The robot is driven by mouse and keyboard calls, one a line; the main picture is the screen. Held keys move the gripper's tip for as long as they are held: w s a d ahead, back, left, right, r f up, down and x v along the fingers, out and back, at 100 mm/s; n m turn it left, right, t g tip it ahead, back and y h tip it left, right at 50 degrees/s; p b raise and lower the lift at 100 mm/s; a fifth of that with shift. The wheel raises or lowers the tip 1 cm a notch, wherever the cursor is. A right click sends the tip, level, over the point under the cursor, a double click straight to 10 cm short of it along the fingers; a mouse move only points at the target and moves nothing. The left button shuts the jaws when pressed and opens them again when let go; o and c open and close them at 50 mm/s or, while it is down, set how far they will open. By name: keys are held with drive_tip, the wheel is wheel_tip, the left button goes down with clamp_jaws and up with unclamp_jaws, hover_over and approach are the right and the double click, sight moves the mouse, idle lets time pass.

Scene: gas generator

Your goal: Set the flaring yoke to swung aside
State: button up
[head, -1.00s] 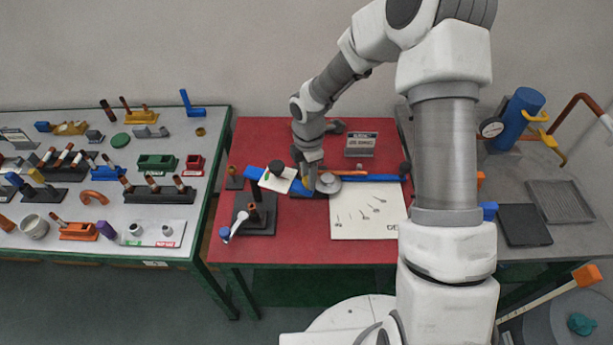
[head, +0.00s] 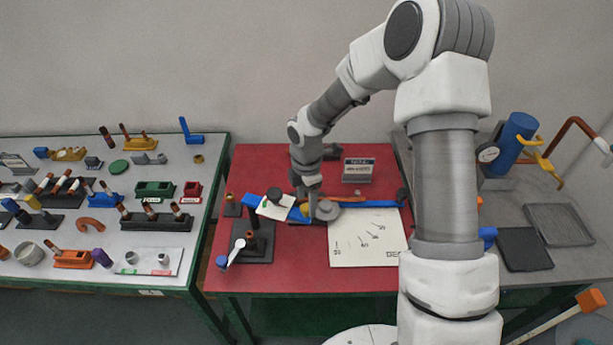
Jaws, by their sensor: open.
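A long blue bar (head: 367,206) lies across the middle of the red bench, with a grey round disc (head: 328,211) at its middle. I cannot tell for sure which part is the flaring yoke; the parts by the disc are small and partly hidden by my wrist. My gripper (head: 311,212) points down at the bar, just left of the disc. It is open, and whether it touches anything cannot be made out. A dark base (head: 262,245) with a copper-coloured post and a white lever (head: 237,251) with a blue end stands at the front left.
A white marked sheet (head: 367,238) lies right of centre. A white card (head: 274,209) with a dark knob lies on the bar's left part. A small sign block (head: 358,170) stands behind. The left table (head: 60,218) is crowded; a blue cylinder (head: 513,142) stands at the right.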

wheel_tip(320, 180, up, 16)
drive_tip(key=shift+r, duration=0.25)
drive_tip(key=shift+s, duration=0.1)
idle(0.4)
drive_tip(key=s+d+r+m+t+b, duration=0.1)
drive_tip(key=s+d+r+m, duration=0.3)
drive_tip(key=s+m, duration=0.7)
drive_tip(key=s+d+r+m+t+b, duration=0.1)
drive_tip(key=s+d+r+m+t, duration=0.3)
drive_tip(key=s+r+m, duration=0.3)
drive_tip(key=s+d+m, duration=0.1)
drive_tip(key=s+m, duration=0.3)
drive_tip(key=s, duration=0.1)
drive_tip(key=shift+d+t, duration=0.2)
drive_tip(key=shift+t, duration=0.1)
